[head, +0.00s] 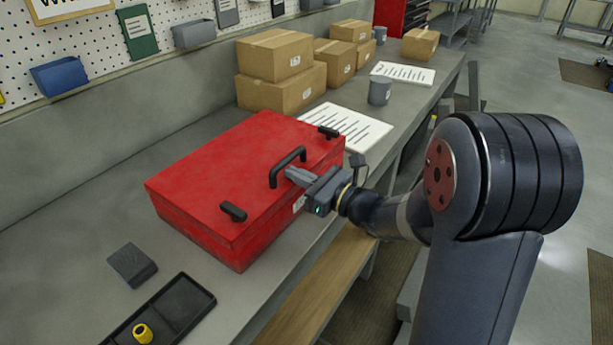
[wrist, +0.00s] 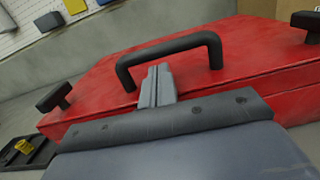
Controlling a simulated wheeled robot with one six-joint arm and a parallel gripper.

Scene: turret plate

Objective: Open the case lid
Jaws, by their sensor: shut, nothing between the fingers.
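The red case (head: 200,170) sits on the grey workbench with its lid shut. A black arched handle (head: 287,166) stands up at the front edge of the lid, with a black latch on each side: one near the left corner (head: 233,211) and one near the right corner (head: 328,132). My gripper (head: 297,175) is shut and empty. Its fingers are at the handle; in the wrist view the fingertips (wrist: 158,72) reach below the handle's arch (wrist: 170,48), between its two legs. I cannot tell whether they touch the case.
Cardboard boxes (head: 275,56) and a sheet of paper (head: 345,127) lie behind the case. A grey block (head: 132,264) and a black tray (head: 184,306) with a yellow piece (head: 143,333) lie in front of it to the left. The pegboard wall runs along the bench's back.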

